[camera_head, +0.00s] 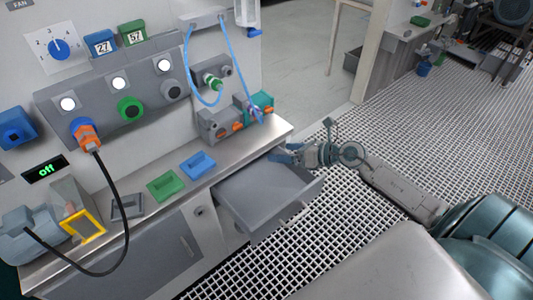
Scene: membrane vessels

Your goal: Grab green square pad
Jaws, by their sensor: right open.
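A green square pad (165,185) lies on the metal counter ledge (140,222), between a blue pad (198,165) and a grey one (127,207). It looks like a shallow tray with a raised rim. My right gripper (283,155) is open, by the far right end of the ledge, above the back of an open grey drawer (262,205). It is well to the right of the green pad and apart from it. Its fingers are small in the picture. My left gripper is not in view.
A panel with knobs, lights and an orange plug (86,134) rises behind the ledge. Its black cable (127,220) hangs over the ledge's left part. A valve block (228,122) and blue tubing (188,65) stand near the right end. Grated floor (430,130) is clear at right.

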